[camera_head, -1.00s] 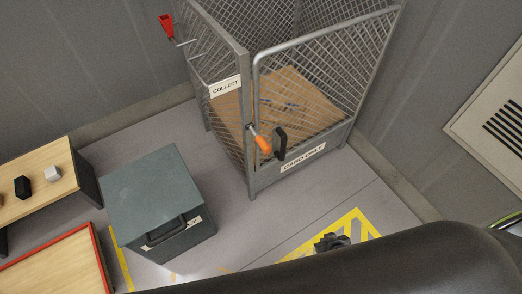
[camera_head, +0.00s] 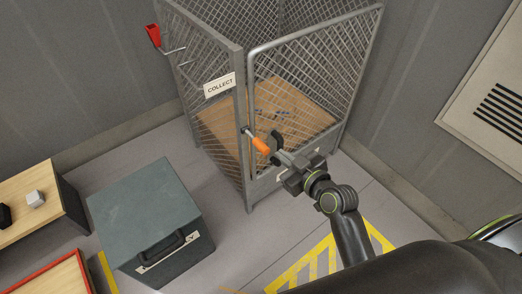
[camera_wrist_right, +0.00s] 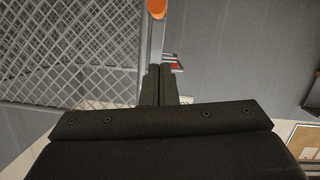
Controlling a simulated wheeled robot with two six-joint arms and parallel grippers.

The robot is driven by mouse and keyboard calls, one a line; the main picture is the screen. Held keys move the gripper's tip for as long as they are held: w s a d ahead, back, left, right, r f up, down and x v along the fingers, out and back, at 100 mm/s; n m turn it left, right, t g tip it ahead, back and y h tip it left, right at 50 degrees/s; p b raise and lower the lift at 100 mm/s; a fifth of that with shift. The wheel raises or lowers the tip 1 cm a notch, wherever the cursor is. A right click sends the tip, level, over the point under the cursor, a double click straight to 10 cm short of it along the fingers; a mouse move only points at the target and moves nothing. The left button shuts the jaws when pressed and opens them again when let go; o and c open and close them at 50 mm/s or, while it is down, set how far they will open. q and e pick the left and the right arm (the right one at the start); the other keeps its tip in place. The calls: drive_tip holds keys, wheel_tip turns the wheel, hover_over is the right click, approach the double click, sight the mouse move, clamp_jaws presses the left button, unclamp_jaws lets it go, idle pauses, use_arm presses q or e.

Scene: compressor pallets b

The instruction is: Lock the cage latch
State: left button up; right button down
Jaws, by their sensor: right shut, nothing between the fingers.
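The grey mesh cage (camera_head: 237,125) stands at the back centre with its gate (camera_head: 318,75) in the front frame. An orange-handled latch (camera_head: 260,145) sits at the gate's left edge, its handle slanting down to the right. The orange handle end also shows at the top of the right wrist view (camera_wrist_right: 157,8). My right gripper (camera_head: 281,156) is shut and empty, just right of and below the latch handle, by the black gate handle (camera_head: 275,138). In the wrist view its fingers (camera_wrist_right: 160,70) are together, apart from the orange handle. My left gripper is out of view.
A grey-green box (camera_head: 145,205) with a black handle stands left of the cage. A wooden-topped bench (camera_head: 50,215) and a red-edged tray (camera_head: 75,262) are at the left. A red piece (camera_head: 153,36) hangs on the cage's left post. Yellow floor markings lie in front.

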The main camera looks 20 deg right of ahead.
drive_tip(key=shift+a+r, duration=0.15)
drive_tip(key=shift+r, duration=0.4)
hover_over(264, 150)
wheel_tip(264, 150, down, 2)
wheel_tip(264, 150, down, 3)
drive_tip(key=shift+a+f+b, duration=0.1)
drive_tip(key=shift+f+b, duration=0.1)
drive_tip(key=shift+b, duration=0.25)
drive_tip(key=shift+f, duration=0.5)
drive_tip(key=shift+f+b, duration=0.1)
drive_tip(key=shift+b, duration=0.3)
